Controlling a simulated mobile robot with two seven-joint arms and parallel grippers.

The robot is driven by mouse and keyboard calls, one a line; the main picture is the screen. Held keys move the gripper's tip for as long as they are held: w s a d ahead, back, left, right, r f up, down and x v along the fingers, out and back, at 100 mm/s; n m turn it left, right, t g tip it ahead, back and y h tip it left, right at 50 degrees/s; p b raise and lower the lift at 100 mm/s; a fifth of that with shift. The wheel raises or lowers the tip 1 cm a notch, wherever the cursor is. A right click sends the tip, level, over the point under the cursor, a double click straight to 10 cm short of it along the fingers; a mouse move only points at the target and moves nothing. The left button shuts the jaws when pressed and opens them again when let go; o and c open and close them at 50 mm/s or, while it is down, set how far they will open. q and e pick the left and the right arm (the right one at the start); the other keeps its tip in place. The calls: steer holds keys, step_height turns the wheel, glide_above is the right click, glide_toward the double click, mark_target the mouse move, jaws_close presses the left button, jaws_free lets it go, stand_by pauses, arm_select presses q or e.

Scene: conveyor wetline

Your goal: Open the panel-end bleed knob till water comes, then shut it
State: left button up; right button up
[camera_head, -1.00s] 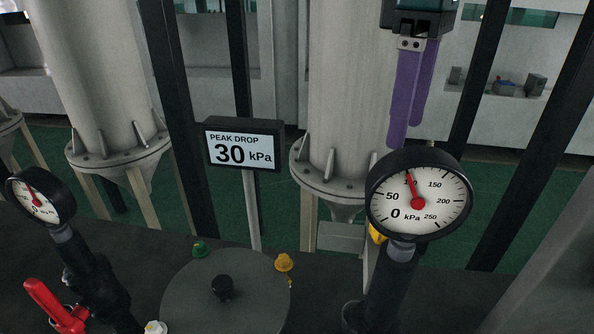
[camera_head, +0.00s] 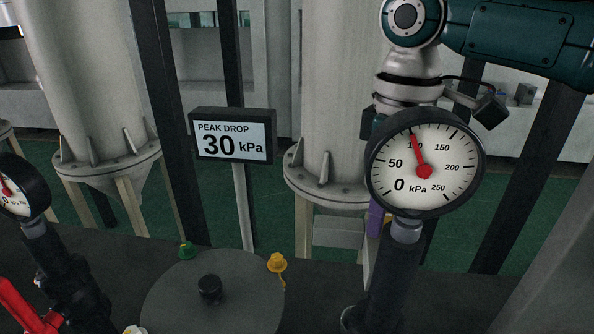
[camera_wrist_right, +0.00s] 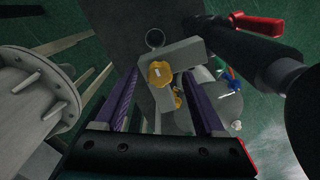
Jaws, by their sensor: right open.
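In the right wrist view a yellow lobed knob (camera_wrist_right: 160,73) sits on the end of a grey block (camera_wrist_right: 182,62). A smaller yellow part (camera_wrist_right: 178,99) shows just below it. My right gripper (camera_wrist_right: 161,76) is open, its two purple fingers apart on either side of the knob in the picture; I cannot tell whether either touches it. In the head view this gripper (camera_head: 375,218) is mostly hidden behind the large gauge, with only a bit of purple finger showing. No water is visible. My left gripper is out of view.
The large kPa gauge (camera_head: 424,168) on its dark pipe stands in front of my right gripper, its needle near 100. A display (camera_head: 233,136) reads PEAK DROP 30 kPa. A round lid (camera_head: 215,310) has green and yellow caps beside it. A red handle (camera_head: 18,310) is at lower left.

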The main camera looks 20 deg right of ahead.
steer(key=shift+f, duration=0.4)
jaws_close()
stand_by(0.4)
